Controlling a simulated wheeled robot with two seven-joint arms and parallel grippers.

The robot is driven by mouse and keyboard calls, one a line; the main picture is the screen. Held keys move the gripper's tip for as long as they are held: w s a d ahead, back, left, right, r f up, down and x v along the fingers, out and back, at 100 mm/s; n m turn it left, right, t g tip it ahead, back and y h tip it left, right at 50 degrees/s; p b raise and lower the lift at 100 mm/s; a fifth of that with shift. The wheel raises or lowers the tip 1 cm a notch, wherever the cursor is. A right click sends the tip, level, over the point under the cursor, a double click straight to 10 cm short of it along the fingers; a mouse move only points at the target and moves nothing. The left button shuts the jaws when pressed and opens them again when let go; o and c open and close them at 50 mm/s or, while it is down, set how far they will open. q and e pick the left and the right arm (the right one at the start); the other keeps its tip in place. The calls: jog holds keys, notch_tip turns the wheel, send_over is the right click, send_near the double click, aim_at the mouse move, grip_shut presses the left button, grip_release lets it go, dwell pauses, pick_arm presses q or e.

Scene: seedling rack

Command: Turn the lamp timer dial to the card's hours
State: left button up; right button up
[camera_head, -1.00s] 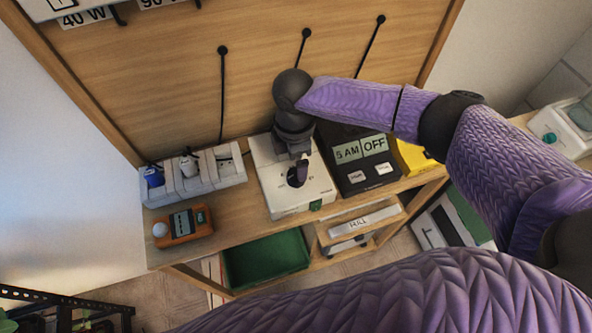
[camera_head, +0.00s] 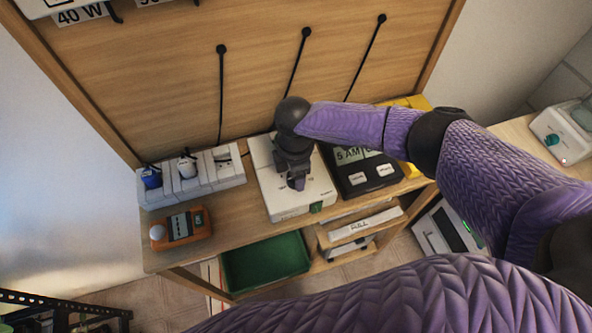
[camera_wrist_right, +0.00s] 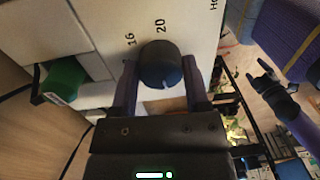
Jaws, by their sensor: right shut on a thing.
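The lamp timer is a white box (camera_head: 283,208) on the bench, with a dark round dial (camera_wrist_right: 160,66) on its face. In the right wrist view the printed numbers 16 and 20 show beside the dial, and a pale mark shows on its rim. My right gripper (camera_head: 297,183) is over the box, shut on the dial with one finger on each side; it also shows in the wrist view (camera_wrist_right: 161,88). The gripper hides the dial in the head view. My left gripper (camera_wrist_right: 260,74) shows at the wrist view's right, fingers apart and empty.
A black display box (camera_head: 374,184), partly covered by my arm, stands right of the timer. A white socket strip (camera_head: 222,166) and an orange meter (camera_head: 184,227) are at left. A green tray (camera_head: 265,262) sits below the bench top.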

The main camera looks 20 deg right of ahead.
jog(key=m+p, duration=0.2)
jog(key=shift+r+m, duration=0.15)
jog(key=shift+m, duration=0.25)
jog(key=m+p, duration=0.2)
jog(key=m, duration=0.1)
jog(key=shift+m+p, duration=0.75)
jog(key=shift+m, duration=1.35)
jog(key=o, duration=1.3)
